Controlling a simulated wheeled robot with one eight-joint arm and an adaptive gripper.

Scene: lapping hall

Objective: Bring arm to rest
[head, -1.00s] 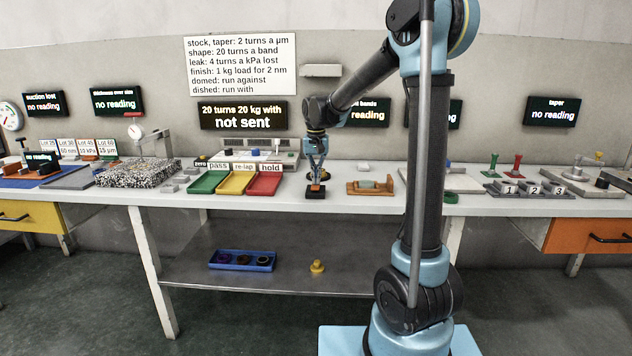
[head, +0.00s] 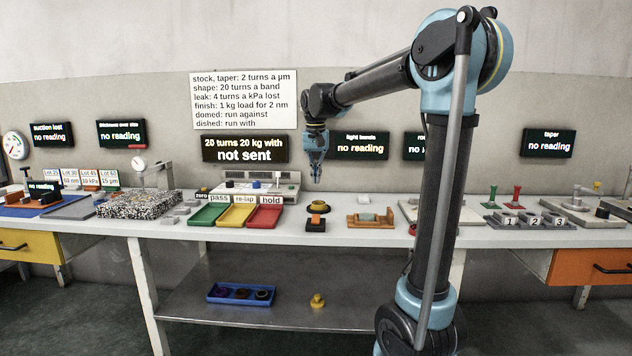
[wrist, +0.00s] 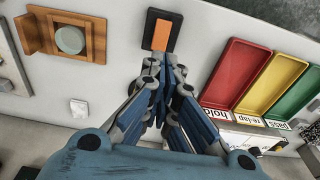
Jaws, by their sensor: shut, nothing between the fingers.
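My gripper (head: 316,178) hangs from my bent arm, pointing down, above the bench. It is shut and empty. In the wrist view its fingertips (wrist: 164,68) are together. A black block with an orange top (head: 317,208) lies on the bench below the gripper and apart from it; it also shows in the wrist view (wrist: 161,36), just beyond the fingertips. A yellow and black round piece (head: 316,197) stands just behind that block in the head view.
Green (head: 208,214), yellow (head: 237,214) and red (head: 265,216) trays lie left of the gripper. A wooden fixture (head: 371,219) with a pale green disc stands to its right. A display reading "not sent" (head: 244,149) is on the wall behind. The air around the gripper looks clear.

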